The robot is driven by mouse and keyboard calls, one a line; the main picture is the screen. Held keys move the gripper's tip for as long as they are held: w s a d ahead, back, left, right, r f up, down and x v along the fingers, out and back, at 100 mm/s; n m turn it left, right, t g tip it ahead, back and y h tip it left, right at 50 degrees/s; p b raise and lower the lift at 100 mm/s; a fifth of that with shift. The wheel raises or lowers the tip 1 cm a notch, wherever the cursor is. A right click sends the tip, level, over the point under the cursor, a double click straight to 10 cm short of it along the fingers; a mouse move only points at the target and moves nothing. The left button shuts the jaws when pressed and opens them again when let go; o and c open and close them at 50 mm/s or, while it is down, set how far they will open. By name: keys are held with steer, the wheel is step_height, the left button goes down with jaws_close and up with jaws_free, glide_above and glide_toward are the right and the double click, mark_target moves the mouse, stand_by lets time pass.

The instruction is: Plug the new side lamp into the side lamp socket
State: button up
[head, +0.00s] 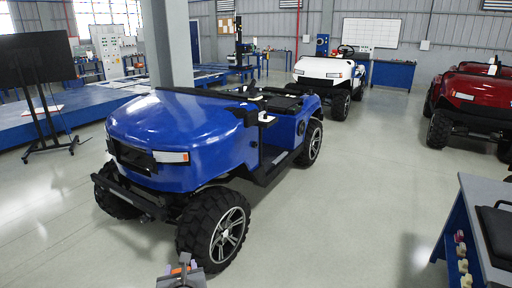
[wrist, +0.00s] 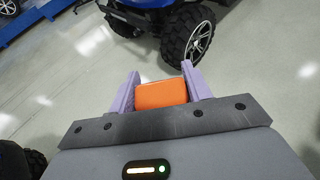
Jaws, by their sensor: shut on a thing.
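My gripper (wrist: 161,84) is shut on an orange block-shaped piece, which looks like the side lamp (wrist: 161,95), held between its two lilac fingers. In the head view my gripper (head: 183,264) shows at the bottom edge, in front of the blue cart's (head: 175,122) near front wheel and apart from it. A little orange of the held piece shows there. The blue cart has a white lamp with an orange end (head: 171,157) on its front corner. I cannot make out the side lamp socket in either view.
A workbench (head: 483,215) with a dark item on top stands at the right. A white cart (head: 325,68) and a red cart (head: 470,100) stand farther back. A screen on a stand (head: 38,62) is at the left. The floor around the blue cart is clear.

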steer(key=o, duration=0.4)
steer(key=c, duration=0.9)
steer(key=w+d+f+m+h+p, duration=0.1)
steer(key=w+d+f+p, duration=0.15)
steer(key=d+f, duration=0.4)
steer(key=w+d+f+p, duration=0.2)
steer(key=d+f+p, duration=0.1)
steer(key=d+f, duration=0.4)
steer(key=s+d+f+p, duration=0.1)
steer(key=s+d+f, duration=0.1)
steer(key=d, duration=0.3)
steer(key=s+d+f+m+h+p, duration=0.1)
steer(key=s+d+f, duration=0.1)
steer(key=d, duration=0.4)
steer(key=s+d+f+h+p, duration=0.1)
steer(key=s+d+f, duration=0.1)
steer(key=d+f, duration=0.2)
steer(key=shift+s+d+m+t+p, duration=0.15)
steer(key=shift+d+m+t+p, duration=0.2)
steer(key=shift+d, duration=0.4)
